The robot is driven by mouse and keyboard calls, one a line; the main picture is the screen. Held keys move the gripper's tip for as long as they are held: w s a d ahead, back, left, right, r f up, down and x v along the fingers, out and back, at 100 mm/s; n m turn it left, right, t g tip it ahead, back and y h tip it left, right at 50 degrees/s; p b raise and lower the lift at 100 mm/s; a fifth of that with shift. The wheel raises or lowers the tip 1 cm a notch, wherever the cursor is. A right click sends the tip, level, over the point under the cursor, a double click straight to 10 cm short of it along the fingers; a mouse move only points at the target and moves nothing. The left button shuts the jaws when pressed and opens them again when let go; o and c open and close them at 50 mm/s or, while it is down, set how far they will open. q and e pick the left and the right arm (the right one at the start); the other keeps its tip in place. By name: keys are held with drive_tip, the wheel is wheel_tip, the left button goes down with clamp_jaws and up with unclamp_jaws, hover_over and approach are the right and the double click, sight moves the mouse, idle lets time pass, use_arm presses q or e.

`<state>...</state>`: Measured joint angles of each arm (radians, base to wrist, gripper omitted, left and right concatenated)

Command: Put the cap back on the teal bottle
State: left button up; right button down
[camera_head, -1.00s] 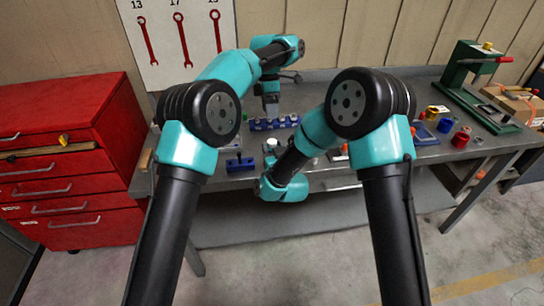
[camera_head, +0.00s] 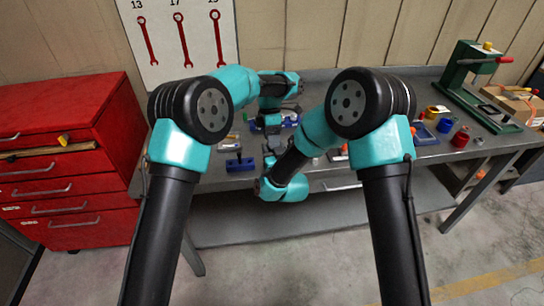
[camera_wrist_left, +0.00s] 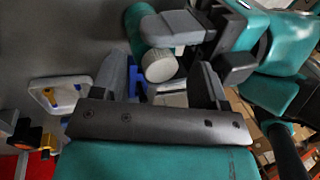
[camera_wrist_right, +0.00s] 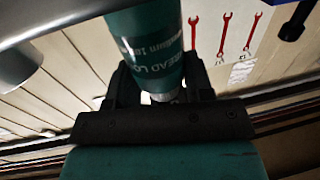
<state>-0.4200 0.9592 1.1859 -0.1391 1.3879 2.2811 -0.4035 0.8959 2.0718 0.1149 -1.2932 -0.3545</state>
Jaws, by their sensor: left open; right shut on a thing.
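The teal bottle (camera_wrist_right: 150,45), with white lettering, is between the fingers of my right gripper (camera_wrist_right: 160,90), which is shut on it. In the left wrist view the bottle (camera_wrist_left: 146,25) lies across the picture, with a pale round end (camera_wrist_left: 160,66) facing my left gripper (camera_wrist_left: 160,88). I cannot tell whether that end is the cap or part of the bottle. My left gripper is open, its fingers on either side of that end in the picture; I see no contact. In the head view it is close above my right gripper (camera_head: 268,158). No separate cap is clearly visible.
A blue rack (camera_head: 291,120) stands behind the grippers and a blue block (camera_head: 240,164) lies left of them on the grey bench. A green press (camera_head: 470,75) and a red container (camera_head: 461,137) are at the right. A red cabinet (camera_head: 60,170) is at the left.

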use_arm(q)
drive_tip(key=c, duration=1)
drive_tip(key=o, duration=0.9)
drive_tip(key=shift+r, duration=0.1)
drive_tip(key=shift+r, duration=2.2)
drive_tip(key=shift+o, duration=0.2)
drive_tip(key=o, duration=0.5)
